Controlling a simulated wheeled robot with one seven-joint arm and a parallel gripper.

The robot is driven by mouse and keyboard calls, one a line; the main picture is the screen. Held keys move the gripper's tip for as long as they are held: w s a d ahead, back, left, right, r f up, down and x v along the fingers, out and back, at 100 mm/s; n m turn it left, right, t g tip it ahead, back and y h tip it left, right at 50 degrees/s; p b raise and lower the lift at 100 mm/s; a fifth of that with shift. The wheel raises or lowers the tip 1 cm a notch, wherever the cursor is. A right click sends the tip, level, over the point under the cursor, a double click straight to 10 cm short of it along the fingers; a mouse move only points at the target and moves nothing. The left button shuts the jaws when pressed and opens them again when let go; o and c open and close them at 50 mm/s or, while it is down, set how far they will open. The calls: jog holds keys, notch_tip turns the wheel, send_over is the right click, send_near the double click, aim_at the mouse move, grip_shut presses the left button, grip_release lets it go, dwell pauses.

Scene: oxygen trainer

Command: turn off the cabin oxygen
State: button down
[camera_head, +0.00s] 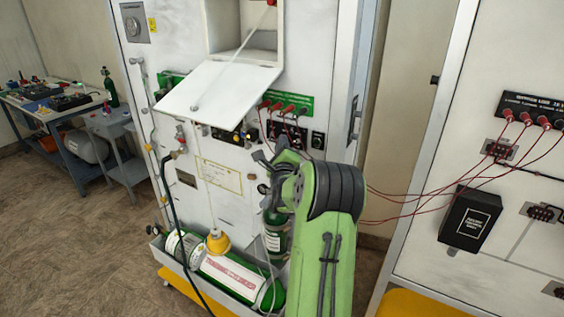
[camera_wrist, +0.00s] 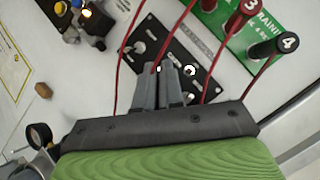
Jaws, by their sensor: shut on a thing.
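My gripper (camera_wrist: 168,72) is shut at a black switch panel (camera_wrist: 205,88) on the white trainer wall. Its grey fingertips are close together over the middle of the panel, around a small toggle switch that they mostly hide. One metal toggle (camera_wrist: 138,47) shows to the left of the fingers and another round metal fitting (camera_wrist: 190,70) just to their right. Labels on the panel are too small to read. In the head view my gripper (camera_head: 265,160) reaches the wall below the green board (camera_head: 290,103), and the black panel (camera_head: 292,132) is partly hidden behind it.
Red leads hang from numbered plugs (camera_wrist: 248,8) and pass close to the fingers. A hinged white flap (camera_head: 215,90) juts out above. Green cylinders (camera_head: 235,275) lie in a tray below, with a yellow mask (camera_head: 217,241) hanging over them. A second panel stands right.

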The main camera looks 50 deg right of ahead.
jog(key=f+n+t+b, duration=0.1)
jog(key=n+t+b, duration=0.1)
jog(key=b, duration=0.5)
jog(key=n+t+b, duration=0.2)
jog(key=b, duration=0.5)
jog(key=f+n+t+h+b, duration=0.1)
jog(key=n+t+b, duration=0.1)
jog(key=b, duration=0.5)
jog(key=shift+d+f+n+t+b, duration=0.3)
jog(key=shift+d+b, duration=0.05)
jog(key=shift+b, duration=0.05)
jog(key=shift+r+n+t+b, duration=0.2)
jog(key=shift+n+t+b, duration=0.2)
jog(key=shift+n+b, duration=0.15)
jog(key=c, duration=1.5)
grip_release()
jog(key=shift+d, duration=0.1)
jog(key=shift+c, duration=0.2)
jog(key=shift+w+f, duration=0.1)
